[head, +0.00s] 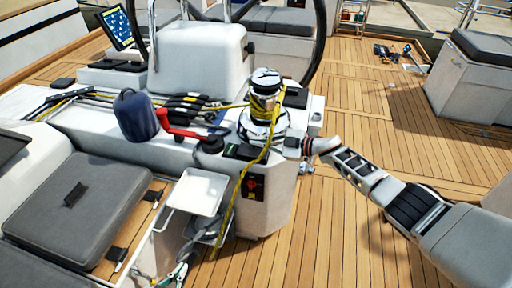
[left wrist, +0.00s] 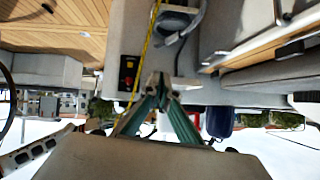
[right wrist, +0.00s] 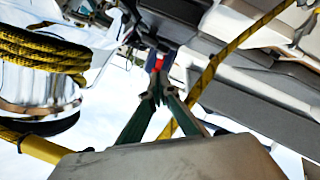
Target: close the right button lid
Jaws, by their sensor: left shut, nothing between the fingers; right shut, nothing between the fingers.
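In the right wrist view the shut fingertips (right wrist: 158,88) point towards dark parts and a small red part. I cannot clearly make out the right button lid or whether it is open; dark small parts around the fingertips blend together. My left gripper (head: 182,268) is low at the bottom of the head view, beside the white tray. The left wrist view shows its fingertips (left wrist: 162,82) shut and empty.
A yellow rope (head: 240,190) hangs from the winch down the coaming front, past a black panel with a red switch (head: 252,187). A red-handled winch handle (head: 180,134) and blue bag (head: 135,115) lie left. A white tray (head: 198,192) juts out.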

